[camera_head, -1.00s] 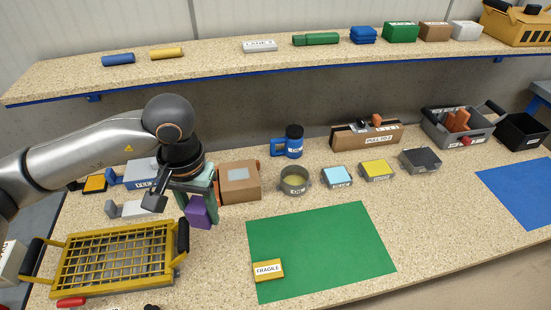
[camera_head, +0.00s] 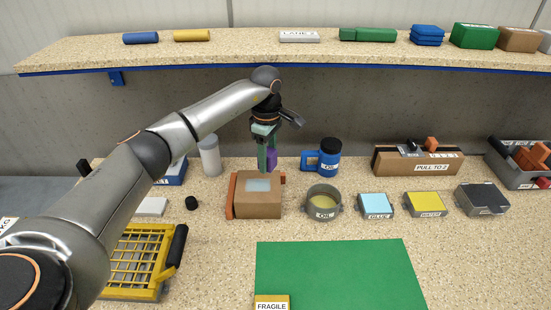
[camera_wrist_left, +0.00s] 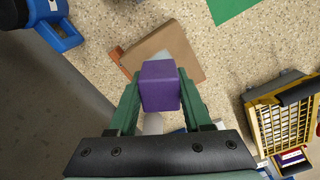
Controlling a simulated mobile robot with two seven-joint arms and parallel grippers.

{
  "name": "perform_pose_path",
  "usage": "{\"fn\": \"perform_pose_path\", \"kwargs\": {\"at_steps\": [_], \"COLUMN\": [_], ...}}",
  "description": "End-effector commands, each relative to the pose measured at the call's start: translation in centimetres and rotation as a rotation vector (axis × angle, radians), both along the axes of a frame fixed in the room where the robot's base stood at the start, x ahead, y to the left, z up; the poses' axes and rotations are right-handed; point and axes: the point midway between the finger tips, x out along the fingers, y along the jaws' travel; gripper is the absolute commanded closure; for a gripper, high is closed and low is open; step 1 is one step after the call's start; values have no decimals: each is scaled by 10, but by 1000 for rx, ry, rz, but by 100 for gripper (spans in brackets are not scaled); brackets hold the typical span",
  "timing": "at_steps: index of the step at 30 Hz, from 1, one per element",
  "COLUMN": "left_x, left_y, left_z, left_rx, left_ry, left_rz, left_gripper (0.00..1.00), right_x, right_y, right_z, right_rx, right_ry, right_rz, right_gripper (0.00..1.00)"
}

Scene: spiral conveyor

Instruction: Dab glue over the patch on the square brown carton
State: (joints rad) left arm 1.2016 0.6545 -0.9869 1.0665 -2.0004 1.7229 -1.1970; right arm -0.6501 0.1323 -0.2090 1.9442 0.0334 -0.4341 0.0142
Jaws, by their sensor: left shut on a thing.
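The square brown carton (camera_head: 258,206) stands on the bench, with a pale grey-blue patch (camera_head: 257,185) on its top. Its top also shows in the left wrist view (camera_wrist_left: 178,45). My left gripper (camera_head: 267,150) is shut on a purple block (camera_head: 272,160), held in the air at the carton's far side. In the left wrist view the block (camera_wrist_left: 160,85) sits between the green fingers and hides part of the carton. The light-blue-topped GLUE pad (camera_head: 376,205) is right of the carton, past the OIL pot (camera_head: 323,202). My right gripper is not in view.
A blue OIL can (camera_head: 323,158) stands behind the pot. Yellow (camera_head: 425,204) and dark (camera_head: 482,199) pads lie farther right. A green mat (camera_head: 340,270) with a FRAGILE block (camera_head: 271,302) lies in front. The shelf (camera_head: 230,55) overhangs behind.

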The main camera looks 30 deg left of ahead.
Motion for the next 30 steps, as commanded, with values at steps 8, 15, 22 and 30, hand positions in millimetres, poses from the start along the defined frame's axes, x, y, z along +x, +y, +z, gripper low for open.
{"fn": "perform_pose_path", "kwargs": {"at_steps": [8,15,22,30], "left_x": [3,2,2,2], "left_y": [8,8,8,8], "left_z": [-8,-8,-19,-48], "left_rx": [0,0,-1,0], "left_ry": [0,0,1,2], "left_rz": [81,78,77,77], "left_gripper": [100,100,100,100], "right_x": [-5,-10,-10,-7], "right_y": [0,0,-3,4], "right_z": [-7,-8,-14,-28], "right_rx": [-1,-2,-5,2], "right_ry": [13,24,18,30], "right_rz": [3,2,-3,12], "right_gripper": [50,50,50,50]}}
